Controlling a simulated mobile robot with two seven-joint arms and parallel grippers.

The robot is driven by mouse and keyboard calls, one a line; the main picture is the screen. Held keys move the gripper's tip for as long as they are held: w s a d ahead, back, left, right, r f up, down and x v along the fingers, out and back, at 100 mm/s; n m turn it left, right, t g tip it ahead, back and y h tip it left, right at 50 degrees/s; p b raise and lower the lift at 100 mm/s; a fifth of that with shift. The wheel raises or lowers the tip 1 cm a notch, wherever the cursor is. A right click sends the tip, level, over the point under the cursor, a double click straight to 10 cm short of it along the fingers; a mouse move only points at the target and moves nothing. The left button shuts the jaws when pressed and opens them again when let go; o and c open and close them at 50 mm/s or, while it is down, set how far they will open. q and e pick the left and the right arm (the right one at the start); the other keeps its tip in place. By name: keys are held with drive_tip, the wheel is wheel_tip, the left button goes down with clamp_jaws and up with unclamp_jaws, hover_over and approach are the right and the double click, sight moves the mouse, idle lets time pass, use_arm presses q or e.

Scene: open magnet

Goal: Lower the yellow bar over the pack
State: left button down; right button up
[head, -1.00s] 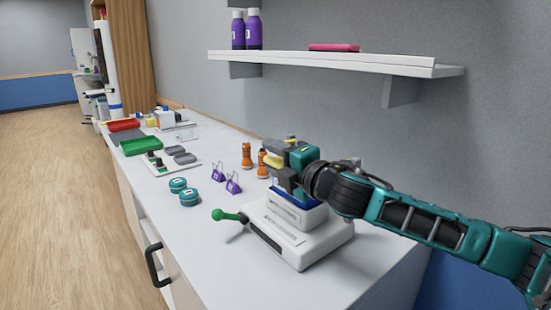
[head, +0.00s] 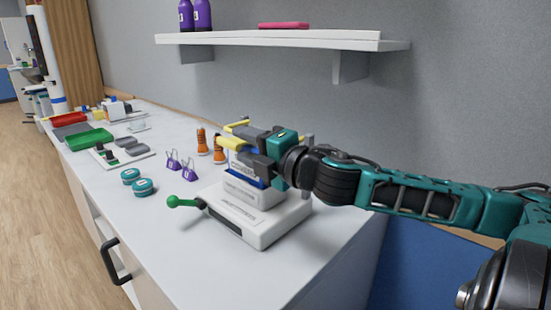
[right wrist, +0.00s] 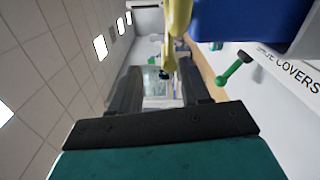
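A white press-like device (head: 255,230) stands on the bench, with a green-knobbed lever (head: 174,201) at its left. A blue and white pack (head: 240,170) sits upright on it, partly hidden by my right gripper. The yellow bar (head: 231,143) shows at the pack's top left, largely covered by the gripper. My right gripper (head: 250,146) is at the top of the pack. In the right wrist view its dark fingers (right wrist: 157,88) stand apart, with the yellow bar (right wrist: 177,25) passing in front of the gap; contact is unclear. The blue pack (right wrist: 255,22) is to the right there. My left gripper is out of view.
Orange bottles (head: 202,141), purple tagged items (head: 173,161) and teal round tins (head: 143,186) stand left of the device. A green tray (head: 89,139) lies farther back. A wall shelf (head: 280,40) hangs above. The front of the bench is clear.

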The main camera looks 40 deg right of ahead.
drive_tip(key=s+p, duration=0.2)
drive_tip(key=s, duration=0.5)
drive_tip(key=shift+d, duration=0.3)
idle(0.5)
